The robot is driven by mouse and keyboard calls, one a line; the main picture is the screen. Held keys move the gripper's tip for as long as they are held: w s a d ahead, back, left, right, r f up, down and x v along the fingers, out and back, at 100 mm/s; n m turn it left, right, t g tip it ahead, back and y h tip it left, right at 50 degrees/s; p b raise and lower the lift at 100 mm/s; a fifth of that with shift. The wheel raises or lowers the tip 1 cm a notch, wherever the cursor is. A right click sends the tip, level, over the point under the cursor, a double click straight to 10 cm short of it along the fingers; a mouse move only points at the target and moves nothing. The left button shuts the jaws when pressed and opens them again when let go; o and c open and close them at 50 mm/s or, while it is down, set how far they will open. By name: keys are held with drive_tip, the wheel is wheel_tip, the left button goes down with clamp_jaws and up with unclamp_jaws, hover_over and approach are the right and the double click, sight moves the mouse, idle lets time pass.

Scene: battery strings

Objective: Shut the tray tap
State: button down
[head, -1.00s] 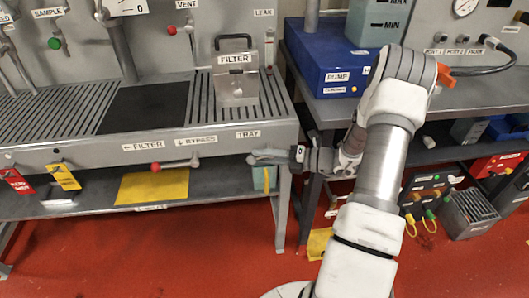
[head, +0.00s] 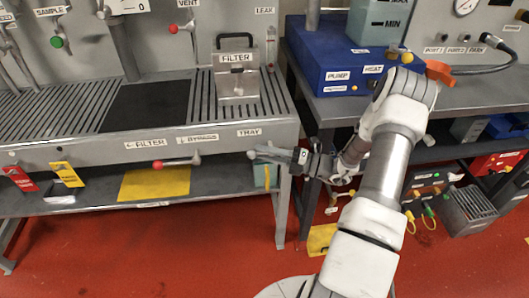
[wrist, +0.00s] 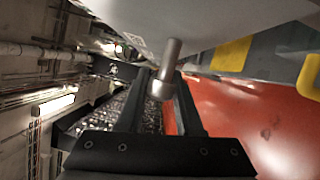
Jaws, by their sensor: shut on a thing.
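The TRAY label (head: 249,132) is on the front edge of the grey bench at its right end. My gripper (head: 266,154) reaches in from the right just under this label. In the wrist view, my gripper's two dark fingers (wrist: 164,88) stand on either side of a short metal handle (wrist: 167,70) with a rounded end, which comes down from a grey surface above. My gripper is shut on this handle, which I take for the tray tap. In the head view my fingers hide most of the tap, so I cannot tell its exact angle.
A red-ended tap handle (head: 176,162) sticks out under the BYPASS label to the left. A shelf with a yellow sheet (head: 153,183) lies below the bench. The blue pump box (head: 330,55) stands on the right-hand table. Red floor (head: 170,255) is open in front.

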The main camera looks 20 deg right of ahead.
drive_tip(key=c, duration=0.9)
unclamp_jaws()
drive_tip(key=shift+f, duration=0.1)
drive_tip(key=p+v, duration=0.2)
drive_tip(key=v, duration=1.5)
drive_tip(key=shift+s+d+f, duration=0.1)
drive_tip(key=shift+s, duration=0.15)
